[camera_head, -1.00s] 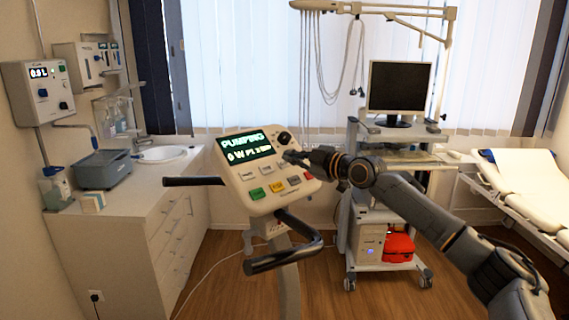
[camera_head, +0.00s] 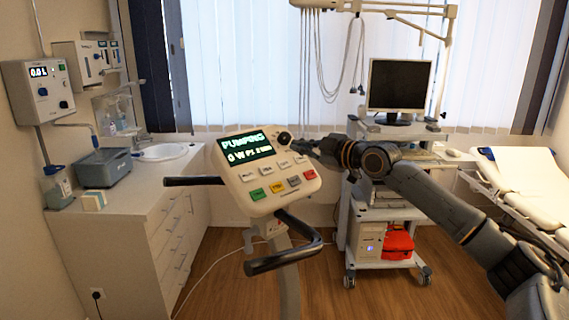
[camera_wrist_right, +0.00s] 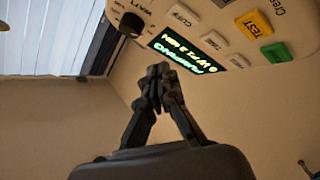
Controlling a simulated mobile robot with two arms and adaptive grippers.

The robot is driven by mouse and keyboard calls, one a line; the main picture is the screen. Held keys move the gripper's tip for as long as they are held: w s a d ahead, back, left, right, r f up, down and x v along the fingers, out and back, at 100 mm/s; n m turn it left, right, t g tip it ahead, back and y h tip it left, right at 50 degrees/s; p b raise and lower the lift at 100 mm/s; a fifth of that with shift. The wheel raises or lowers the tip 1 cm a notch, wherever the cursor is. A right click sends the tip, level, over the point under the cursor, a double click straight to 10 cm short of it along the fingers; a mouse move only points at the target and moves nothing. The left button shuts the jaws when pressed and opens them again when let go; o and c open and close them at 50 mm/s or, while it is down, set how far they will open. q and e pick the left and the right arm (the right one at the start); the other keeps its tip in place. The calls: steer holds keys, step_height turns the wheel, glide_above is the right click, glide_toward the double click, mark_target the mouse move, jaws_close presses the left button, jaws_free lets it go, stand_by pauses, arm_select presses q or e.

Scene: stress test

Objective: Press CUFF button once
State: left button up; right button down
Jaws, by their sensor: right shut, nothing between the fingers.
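The console (camera_head: 243,195) on the bike-like stand has a lit display (camera_head: 247,148) reading "PUMPING" and "0 W". Below it are a row of white buttons and a row of coloured ones. The CUFF button (camera_wrist_right: 183,15) is white and labelled in the right wrist view; it seems to be the third white one from the left in the head view (camera_head: 283,163). My right gripper (camera_head: 306,146) is shut and empty, by the console's upper right edge. Its fingertips (camera_wrist_right: 160,72) look apart from the CUFF button. My left gripper is not in view.
A black knob (camera_head: 283,138) sits right of the display. Black handlebars (camera_head: 285,258) stick out in front of the console. A wheeled cart (camera_head: 388,208) with a monitor stands behind my right arm. A counter with a sink (camera_head: 163,153) is at left.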

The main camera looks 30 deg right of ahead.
steer(key=s+r+p, duration=0.1)
steer(key=s+r, duration=0.3)
steer(key=r, duration=0.1)
steer(key=shift+s+d+r, duration=0.15)
steer(key=shift+d+r, duration=0.15)
stand_by(0.5)
